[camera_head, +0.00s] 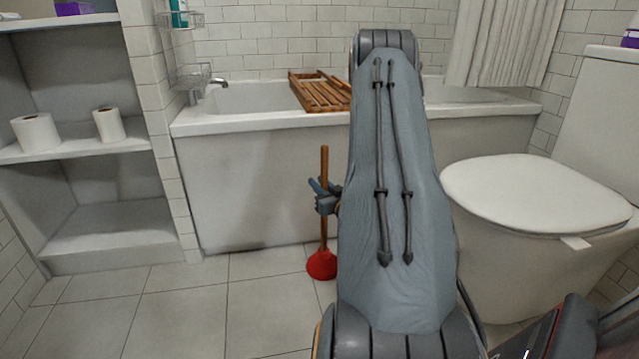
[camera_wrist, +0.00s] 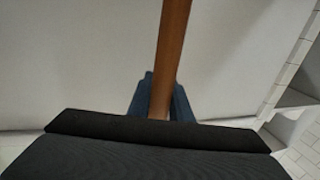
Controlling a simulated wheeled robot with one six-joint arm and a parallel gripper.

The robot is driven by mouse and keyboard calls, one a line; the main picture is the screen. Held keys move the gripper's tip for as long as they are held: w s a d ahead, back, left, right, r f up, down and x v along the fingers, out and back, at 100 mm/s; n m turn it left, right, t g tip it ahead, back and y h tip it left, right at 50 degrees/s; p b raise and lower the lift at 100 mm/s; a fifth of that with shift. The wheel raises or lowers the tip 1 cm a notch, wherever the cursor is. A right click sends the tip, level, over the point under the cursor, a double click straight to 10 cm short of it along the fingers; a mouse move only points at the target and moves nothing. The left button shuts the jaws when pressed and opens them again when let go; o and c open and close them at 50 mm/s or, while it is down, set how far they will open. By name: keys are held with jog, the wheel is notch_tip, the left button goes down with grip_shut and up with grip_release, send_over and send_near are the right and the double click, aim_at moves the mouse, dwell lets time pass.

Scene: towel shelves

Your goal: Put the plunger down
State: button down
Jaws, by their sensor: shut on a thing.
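The plunger has a red rubber cup (camera_head: 322,265) and a brown wooden handle (camera_head: 324,165). It is upright in front of the bathtub, with its cup at the floor; I cannot tell whether the cup touches the tiles. My gripper (camera_head: 322,192) is shut on the handle, around its middle. In the wrist view the handle (camera_wrist: 171,50) rises between the blue fingers (camera_wrist: 160,95) of my gripper. The cup is hidden in the wrist view.
The white bathtub (camera_head: 250,180) stands behind the plunger, with a wooden rack (camera_head: 320,92) across it. A toilet (camera_head: 530,200) stands at the right. Shelves (camera_head: 90,145) with two toilet rolls are at the left. The tiled floor (camera_head: 180,305) at front left is clear.

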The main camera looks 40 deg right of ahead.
jog(key=shift+f, duration=0.1)
jog(key=c, duration=1.6)
grip_release()
jog(key=p+v, duration=0.1)
jog(key=v, duration=0.3)
jog(key=p+v, duration=0.2)
jog(key=v, duration=0.2)
jog(key=r+p+v, duration=0.1)
jog(key=p+v, duration=0.1)
jog(key=v, duration=0.2)
